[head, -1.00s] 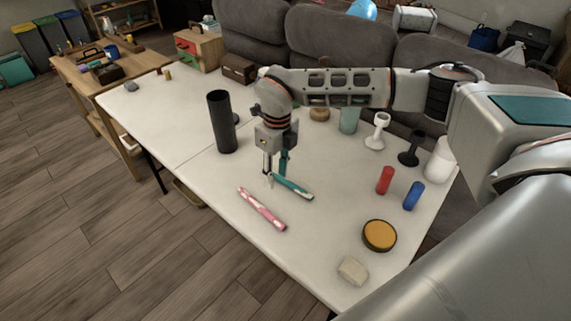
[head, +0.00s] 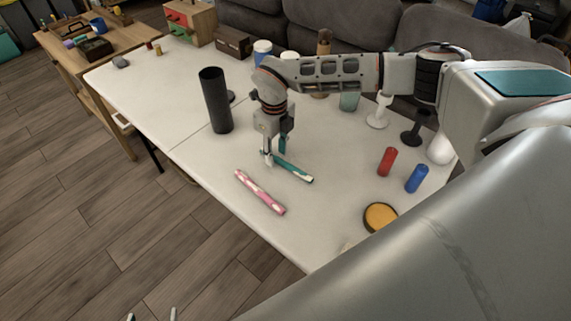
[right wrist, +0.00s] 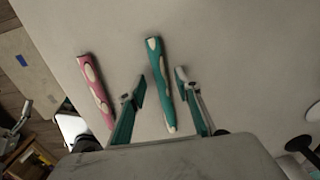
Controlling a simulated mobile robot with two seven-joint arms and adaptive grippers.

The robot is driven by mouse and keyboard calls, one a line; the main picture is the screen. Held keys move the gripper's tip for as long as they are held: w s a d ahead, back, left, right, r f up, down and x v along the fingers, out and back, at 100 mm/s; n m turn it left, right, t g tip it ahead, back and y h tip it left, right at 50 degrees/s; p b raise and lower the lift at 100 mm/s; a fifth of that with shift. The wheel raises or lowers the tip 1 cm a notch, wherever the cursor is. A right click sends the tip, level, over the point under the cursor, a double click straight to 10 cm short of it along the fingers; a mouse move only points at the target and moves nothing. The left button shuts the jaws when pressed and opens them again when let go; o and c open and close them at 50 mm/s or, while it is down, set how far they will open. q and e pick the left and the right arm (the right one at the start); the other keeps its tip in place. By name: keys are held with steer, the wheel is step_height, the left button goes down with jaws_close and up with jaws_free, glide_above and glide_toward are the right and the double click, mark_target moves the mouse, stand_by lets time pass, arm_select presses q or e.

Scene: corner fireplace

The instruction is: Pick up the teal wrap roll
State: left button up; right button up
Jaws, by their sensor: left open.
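The teal wrap roll (head: 296,170) lies on the white table, a slim teal stick with pale patches. In the right wrist view it (right wrist: 159,77) lies lengthwise between the two fingers, with a gap on each side. My right gripper (head: 274,158) is open over the roll's left end in the head view; its fingers (right wrist: 160,84) show apart in the right wrist view. Whether the fingertips touch the table is unclear. My left gripper (head: 152,317) shows only as two separated fingertips at the bottom edge of the head view, open, away from the roll.
A similar pink roll (head: 260,192) lies close by on the left. A black cylinder (head: 216,101) stands behind it. Red (head: 387,161) and blue (head: 416,179) cylinders and a yellow-topped disc (head: 380,217) are to the right. The white table (head: 190,159) is bare near its left-front edge.

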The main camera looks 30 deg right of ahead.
mark_target(276, 157)
steer(key=shift+f, duration=0.55)
jaws_close()
steer(key=shift+r, duration=0.15)
step_height(276, 157, up, 20)
steer(key=shift+p, duration=0.35)
